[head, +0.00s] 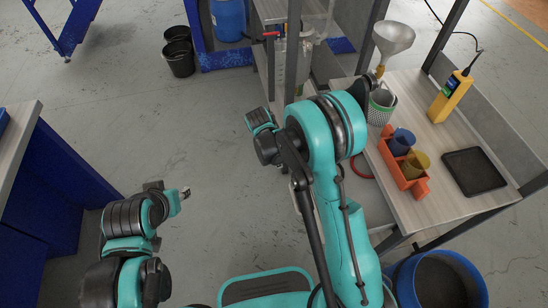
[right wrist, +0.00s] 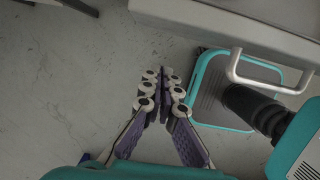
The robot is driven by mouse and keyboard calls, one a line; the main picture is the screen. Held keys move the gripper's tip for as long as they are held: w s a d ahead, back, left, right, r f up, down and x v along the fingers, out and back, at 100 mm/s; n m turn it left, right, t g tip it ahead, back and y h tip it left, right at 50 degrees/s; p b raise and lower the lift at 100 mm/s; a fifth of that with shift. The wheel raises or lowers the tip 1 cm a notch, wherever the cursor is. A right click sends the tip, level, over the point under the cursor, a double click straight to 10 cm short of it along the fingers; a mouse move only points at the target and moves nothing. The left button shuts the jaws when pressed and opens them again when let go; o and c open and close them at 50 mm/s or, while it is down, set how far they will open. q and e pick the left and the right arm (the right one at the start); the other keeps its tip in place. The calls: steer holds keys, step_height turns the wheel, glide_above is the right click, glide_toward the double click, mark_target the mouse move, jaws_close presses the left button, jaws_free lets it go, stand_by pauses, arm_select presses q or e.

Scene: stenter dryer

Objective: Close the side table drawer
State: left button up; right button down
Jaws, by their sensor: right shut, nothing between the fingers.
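My right gripper (right wrist: 163,82) is shut and empty in the right wrist view, its fingertips together over the floor. A pale drawer front (right wrist: 235,18) crosses the top of that view, with a white bar handle (right wrist: 268,80) to the right of the fingertips and apart from them. In the head view the side table (head: 462,215) stands at the right, and my right arm hides much of its near side and drawer. How far the drawer stands out cannot be told. My left gripper (head: 180,195) shows small at the lower left; its fingers are unclear.
The tabletop holds an orange rack (head: 398,168) with cups, a black tray (head: 473,171), a yellow device (head: 450,97) and a basket (head: 381,106). A blue bin (head: 468,275) stands below at the right. The floor (head: 150,125) left of my right arm is clear.

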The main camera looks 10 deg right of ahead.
steer(key=shift+d+r, duration=0.2)
steer(key=shift+d, duration=1.65)
steer(key=shift+d, duration=0.1)
steer(key=d, duration=0.7)
steer(key=d+b, duration=0.1)
steer(key=d, duration=0.6)
steer(key=d+b, duration=0.1)
steer(key=d, duration=0.6)
steer(key=shift+w+d, duration=0.4)
